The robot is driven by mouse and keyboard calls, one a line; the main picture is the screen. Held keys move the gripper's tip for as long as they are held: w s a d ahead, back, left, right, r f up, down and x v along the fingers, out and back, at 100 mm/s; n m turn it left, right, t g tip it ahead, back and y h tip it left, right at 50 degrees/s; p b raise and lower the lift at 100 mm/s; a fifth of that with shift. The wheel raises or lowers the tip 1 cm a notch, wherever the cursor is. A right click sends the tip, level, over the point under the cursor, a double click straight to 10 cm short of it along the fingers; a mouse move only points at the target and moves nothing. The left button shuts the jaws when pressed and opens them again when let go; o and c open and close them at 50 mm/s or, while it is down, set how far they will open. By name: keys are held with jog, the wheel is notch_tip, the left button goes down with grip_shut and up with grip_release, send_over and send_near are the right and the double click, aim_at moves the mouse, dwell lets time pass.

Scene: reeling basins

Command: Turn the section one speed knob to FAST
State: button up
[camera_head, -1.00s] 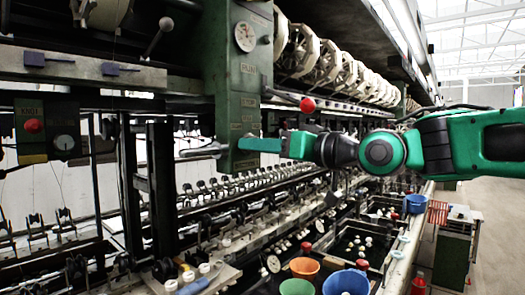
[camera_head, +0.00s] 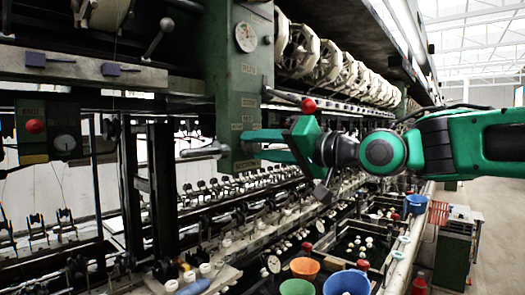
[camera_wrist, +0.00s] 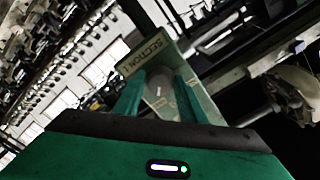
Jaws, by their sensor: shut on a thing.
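The green machine post (camera_head: 235,75) carries small labels on its face.
A red ball-ended lever (camera_head: 308,105) sticks out just above my gripper. A round gauge (camera_head: 245,37) is high on the post. Another control box (camera_head: 48,128) with a red button is at the left. Orange (camera_head: 304,267), green and blue (camera_head: 346,283) basins stand below.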

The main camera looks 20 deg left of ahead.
jog(key=shift+w+d, duration=0.15)
jog(key=shift+w, duration=0.1)
jog(key=o, duration=0.8)
jog(key=shift+o, duration=0.2)
jog(key=shift+s, duration=0.1)
jog(key=shift+d, duration=0.1)
jog(key=v, duration=1)
jog(key=shift+d, duration=0.25)
jog(key=shift+s+f, duration=0.1)
jog(key=shift+f, duration=0.05)
